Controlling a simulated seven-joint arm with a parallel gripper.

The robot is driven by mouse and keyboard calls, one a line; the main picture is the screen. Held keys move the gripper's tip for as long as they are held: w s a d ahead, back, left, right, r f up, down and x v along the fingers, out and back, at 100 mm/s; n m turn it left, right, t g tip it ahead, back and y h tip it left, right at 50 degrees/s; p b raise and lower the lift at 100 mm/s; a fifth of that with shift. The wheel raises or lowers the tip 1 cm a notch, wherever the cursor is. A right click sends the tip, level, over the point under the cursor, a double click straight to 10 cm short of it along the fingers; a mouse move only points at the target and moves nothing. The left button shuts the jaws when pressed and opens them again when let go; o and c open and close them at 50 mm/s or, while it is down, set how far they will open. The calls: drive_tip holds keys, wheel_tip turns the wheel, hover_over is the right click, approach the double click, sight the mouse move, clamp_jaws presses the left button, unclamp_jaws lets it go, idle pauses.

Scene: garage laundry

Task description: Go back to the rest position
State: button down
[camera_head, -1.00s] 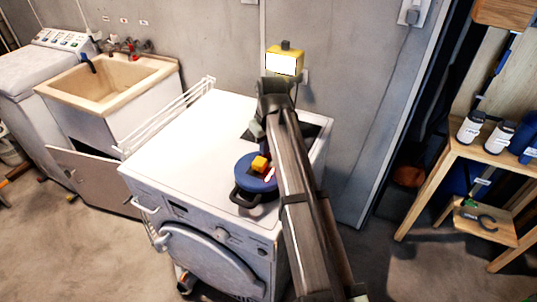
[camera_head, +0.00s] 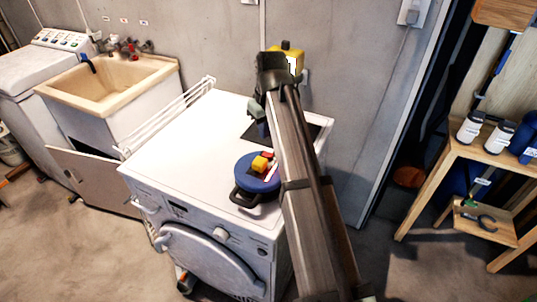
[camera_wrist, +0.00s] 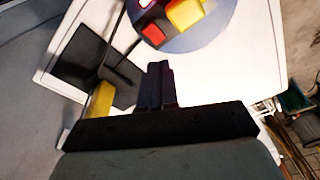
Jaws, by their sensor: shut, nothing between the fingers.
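My gripper (camera_wrist: 160,85) is shut and empty in the wrist view, its fingers together above the white top of the washing machine (camera_head: 190,135). In the head view my arm hides most of the gripper. A round blue lid or pan (camera_head: 258,182) with a dark handle sits near the front right of the machine top. A yellow-orange block (camera_head: 260,164) and a red piece lie on it. In the wrist view the blue round thing (camera_wrist: 205,35) carries the yellow block (camera_wrist: 185,13) and the red block (camera_wrist: 153,34), beyond and apart from my fingertips.
A dark flat mat (camera_wrist: 85,60) lies on the machine top. A sink (camera_head: 110,85) is at left. A wooden shelf (camera_head: 470,155) with bottles is at right. The machine top's left part is clear.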

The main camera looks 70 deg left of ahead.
drive_tip(key=shift+r, duration=0.3)
idle(0.4)
